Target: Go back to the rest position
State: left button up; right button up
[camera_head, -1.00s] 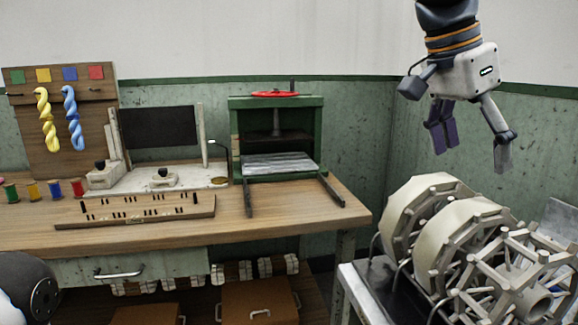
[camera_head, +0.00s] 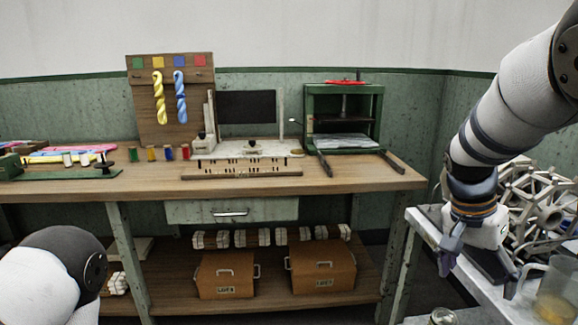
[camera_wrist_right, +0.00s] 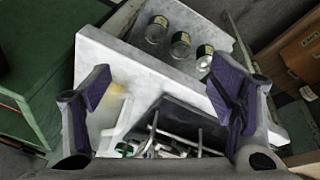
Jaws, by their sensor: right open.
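My right gripper (camera_head: 478,268) hangs from the arm at the right of the head view, fingers pointing down over the side table's near left part. It is open, and nothing is between its fingers. In the right wrist view the two purple-padded fingers of my right gripper (camera_wrist_right: 165,105) are spread wide above the side table (camera_wrist_right: 110,52). My left gripper is outside both views; only part of my left arm shows at the lower left of the head view.
The workbench (camera_head: 310,184) carries a green press (camera_head: 372,98) and a peg board (camera_head: 140,112) with yellow and blue skeins. The side table (camera_head: 425,228) holds wooden reels (camera_head: 540,205) and a glass jug (camera_head: 555,290). Two boxes (camera_head: 228,270) sit below the bench.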

jog(key=s+a+f+n+g+y, duration=0.1)
jog(key=s+a+f+n, duration=0.15)
jog(key=s+f, duration=0.65)
jog(key=s+a+f+n+y, duration=0.1)
jog(key=s+f+n, duration=0.3)
jog(key=f, duration=0.9)
jog(key=s+a+f+n, duration=0.2)
jog(key=s+a+f, duration=0.1)
jog(key=s, duration=0.8)
jog(key=s+a+f+n+y, duration=0.1)
jog(key=s+a+f+n, duration=0.1)
jog(key=s, duration=0.9)
jog(key=shift+s+a+f+y, duration=0.15)
jog(key=shift+a+f+y, duration=0.15)
jog(key=shift+a+f, duration=0.3)
jog(key=shift+r+n, duration=0.1)
jog(key=shift+n, duration=0.15)
